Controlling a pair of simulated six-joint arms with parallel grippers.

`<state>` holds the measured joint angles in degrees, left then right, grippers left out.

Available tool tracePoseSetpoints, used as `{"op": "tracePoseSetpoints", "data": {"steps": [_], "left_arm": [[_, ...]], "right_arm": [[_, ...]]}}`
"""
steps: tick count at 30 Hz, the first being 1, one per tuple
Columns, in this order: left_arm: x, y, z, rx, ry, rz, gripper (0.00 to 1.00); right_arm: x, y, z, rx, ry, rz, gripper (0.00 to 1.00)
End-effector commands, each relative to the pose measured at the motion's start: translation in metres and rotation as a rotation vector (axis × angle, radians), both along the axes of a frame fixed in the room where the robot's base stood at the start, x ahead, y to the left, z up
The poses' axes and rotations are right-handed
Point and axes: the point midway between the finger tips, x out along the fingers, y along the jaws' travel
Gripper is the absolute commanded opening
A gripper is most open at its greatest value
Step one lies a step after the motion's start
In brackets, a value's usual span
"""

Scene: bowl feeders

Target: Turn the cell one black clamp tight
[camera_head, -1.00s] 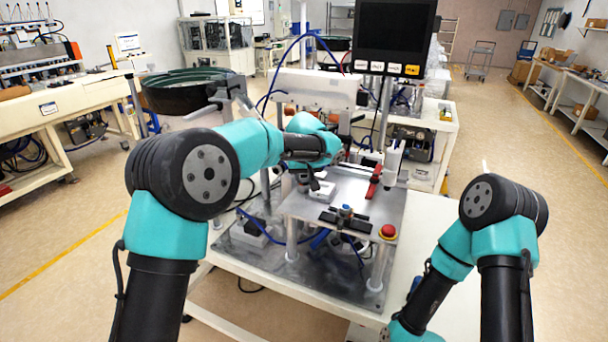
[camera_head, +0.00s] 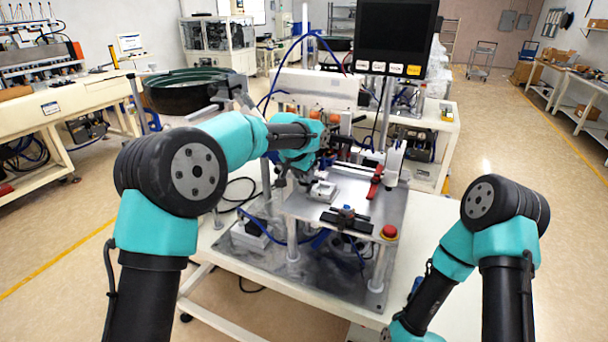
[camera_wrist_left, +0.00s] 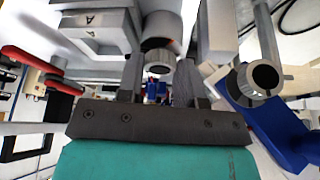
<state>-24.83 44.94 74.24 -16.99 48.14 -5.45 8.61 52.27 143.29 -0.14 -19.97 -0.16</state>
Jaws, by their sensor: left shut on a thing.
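My left gripper (camera_wrist_left: 158,78) has its two dark fingers on either side of a ridged grey knob (camera_wrist_left: 159,62), under a pale cylinder. The fingers are shut on this knob; I cannot tell if it is the black clamp of cell one. In the head view my left gripper (camera_head: 305,182) is at the left edge of the metal plate (camera_head: 290,208), beside a small grey block (camera_head: 323,191); its fingertips are hard to make out. A black bar with a knob (camera_head: 346,221) lies on the plate's front. My right gripper is out of view.
A red lever (camera_head: 375,183) and a red button (camera_head: 389,232) are on the plate. A second ridged knob on a blue part (camera_wrist_left: 262,80) is right of my left fingers. A black screen (camera_head: 396,38) stands behind.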

Motion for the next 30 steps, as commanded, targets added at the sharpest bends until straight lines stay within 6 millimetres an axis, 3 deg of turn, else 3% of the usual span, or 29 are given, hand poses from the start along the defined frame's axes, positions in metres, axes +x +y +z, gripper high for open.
{"op": "tracePoseSetpoints", "data": {"steps": [12,30], "left_arm": [[0.0017,0.0015,0.0005,0.001,-0.001,-0.266,0.1],[0.0017,0.0018,0.0003,0.002,-0.001,-0.325,0.1]], "right_arm": [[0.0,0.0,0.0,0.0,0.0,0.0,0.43],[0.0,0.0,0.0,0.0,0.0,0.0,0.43]]}}
